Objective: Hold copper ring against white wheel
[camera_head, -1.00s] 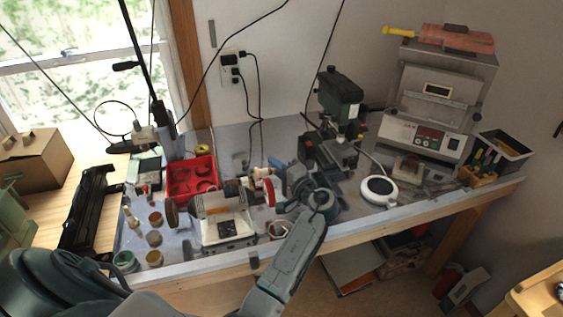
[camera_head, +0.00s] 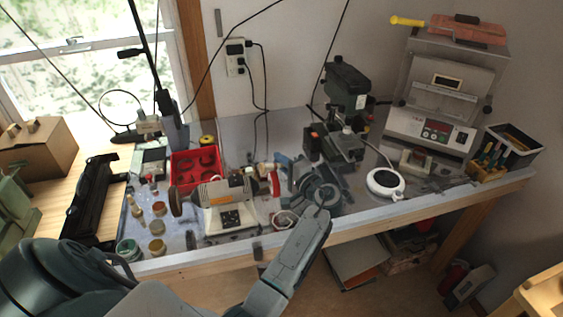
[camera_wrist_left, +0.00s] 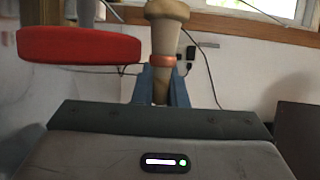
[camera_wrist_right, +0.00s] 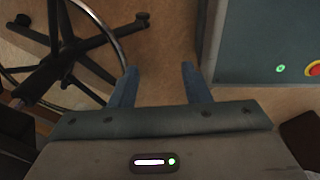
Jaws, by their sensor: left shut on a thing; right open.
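My left gripper (camera_wrist_left: 161,92) is shut on a tapered wooden stick (camera_wrist_left: 164,32), seen upright in the left wrist view. A copper ring (camera_wrist_left: 163,61) sits around the stick just above the fingers. A red wheel (camera_wrist_left: 80,46) is left of the stick there, with a gap between ring and wheel. In the head view my left gripper (camera_head: 276,164) is behind the red wheel (camera_head: 275,183) of the bench motor (camera_head: 228,215). A brown wheel (camera_head: 175,203) is on the motor's left end. No wheel face looks white. My right gripper (camera_wrist_right: 159,86) is open and empty.
A red tray (camera_head: 195,172) and several small jars stand left of the motor. A drill press (camera_head: 345,88), a round white device (camera_head: 384,183) and a small kiln (camera_head: 440,100) are to the right.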

